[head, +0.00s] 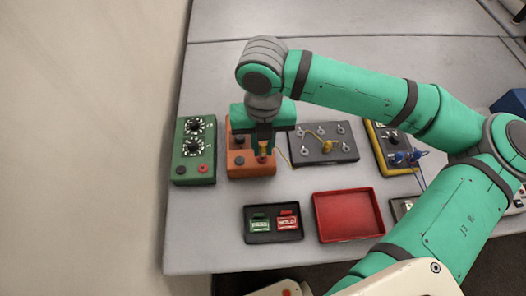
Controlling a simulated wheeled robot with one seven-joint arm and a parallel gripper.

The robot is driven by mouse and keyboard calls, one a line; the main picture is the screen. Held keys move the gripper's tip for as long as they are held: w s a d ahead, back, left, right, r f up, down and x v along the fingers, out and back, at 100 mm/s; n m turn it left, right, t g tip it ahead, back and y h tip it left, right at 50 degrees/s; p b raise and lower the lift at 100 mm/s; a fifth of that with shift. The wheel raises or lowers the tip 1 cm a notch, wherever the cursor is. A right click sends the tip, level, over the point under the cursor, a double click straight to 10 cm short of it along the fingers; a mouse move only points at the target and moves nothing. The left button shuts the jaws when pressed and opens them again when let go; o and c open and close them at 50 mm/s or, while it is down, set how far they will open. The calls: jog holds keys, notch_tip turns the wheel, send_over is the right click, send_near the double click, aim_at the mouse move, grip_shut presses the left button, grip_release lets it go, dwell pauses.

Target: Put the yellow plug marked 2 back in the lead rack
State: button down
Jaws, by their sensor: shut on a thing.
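My gripper (263,150) points down over the front right of the orange box (247,171). It is shut on a yellow plug (263,159), which is at the box's top face; I cannot tell whether it is still seated in a socket. The number on this plug is too small to read. A thin yellow lead shows just right of the gripper. Another yellow plug (328,147) is on the dark panel with several metal posts (345,152), right of the orange box. This panel may be the lead rack; no label is readable.
A green box with two dials (195,165) stands left. A yellow-edged box (381,150) with blue plugs (402,157) stands right. In front are a black tray (273,238) with green and red tags and an empty red tray (347,215). My arm covers the table's right side.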

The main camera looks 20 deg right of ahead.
aim_at(264, 146)
jog(key=shift+d+r, duration=0.1)
jog(key=shift+r, duration=0.8)
jog(key=shift+s+r, duration=0.1)
jog(key=shift+r, duration=0.8)
